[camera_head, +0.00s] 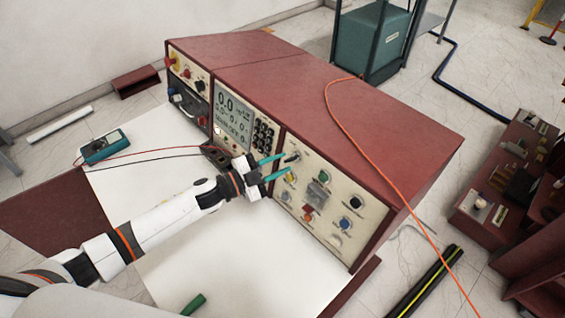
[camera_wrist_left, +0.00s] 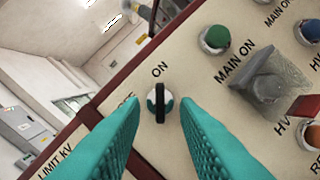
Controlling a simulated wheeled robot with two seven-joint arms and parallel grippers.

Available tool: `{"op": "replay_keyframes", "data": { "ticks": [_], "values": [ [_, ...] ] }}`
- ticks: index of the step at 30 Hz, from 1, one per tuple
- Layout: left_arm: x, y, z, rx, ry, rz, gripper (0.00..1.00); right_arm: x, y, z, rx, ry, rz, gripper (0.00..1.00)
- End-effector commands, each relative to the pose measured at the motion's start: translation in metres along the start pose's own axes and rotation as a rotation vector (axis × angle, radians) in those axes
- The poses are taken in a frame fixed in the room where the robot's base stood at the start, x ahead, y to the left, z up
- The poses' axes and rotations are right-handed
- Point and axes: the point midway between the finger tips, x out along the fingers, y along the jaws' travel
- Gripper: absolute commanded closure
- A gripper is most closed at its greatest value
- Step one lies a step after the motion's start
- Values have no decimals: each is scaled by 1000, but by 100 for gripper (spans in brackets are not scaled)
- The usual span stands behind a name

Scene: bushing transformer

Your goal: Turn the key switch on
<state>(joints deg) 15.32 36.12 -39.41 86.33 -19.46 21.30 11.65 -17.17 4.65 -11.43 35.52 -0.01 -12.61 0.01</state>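The key switch (camera_wrist_left: 160,103) is on the cream front panel (camera_head: 330,200) of the red console. In the left wrist view its black key bar stands upright in the picture, pointing toward the "ON" label above it. The "OFF" label to its left is partly hidden by a finger. My left gripper (camera_wrist_left: 160,115) is open, with its teal fingers on either side of the key and a visible gap on both sides. In the head view the left gripper (camera_head: 287,163) reaches the panel's upper left corner. My right gripper is not in view.
A green button (camera_wrist_left: 214,39) and a clear-covered switch (camera_wrist_left: 268,85) sit right of the key. An orange cable (camera_head: 355,130) runs over the console (camera_head: 300,85). A teal meter (camera_head: 105,146) with leads lies at left. The white tabletop (camera_head: 220,265) before the panel is mostly clear.

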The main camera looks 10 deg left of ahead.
Motion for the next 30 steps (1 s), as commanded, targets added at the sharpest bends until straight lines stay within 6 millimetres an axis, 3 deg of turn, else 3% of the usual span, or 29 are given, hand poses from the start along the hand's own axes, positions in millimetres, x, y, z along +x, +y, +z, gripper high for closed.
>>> {"op": "replay_keyframes", "data": {
  "ticks": [9, 15, 30],
  "values": [
    [-69, -4, -3, 1, 3, -4, 72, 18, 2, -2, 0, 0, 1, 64],
    [-97, -2, -1, 0, 1, -3, 72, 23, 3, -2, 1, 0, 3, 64],
    [-105, 0, 0, 1, 0, -2, 72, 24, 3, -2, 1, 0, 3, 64]
  ]
}}
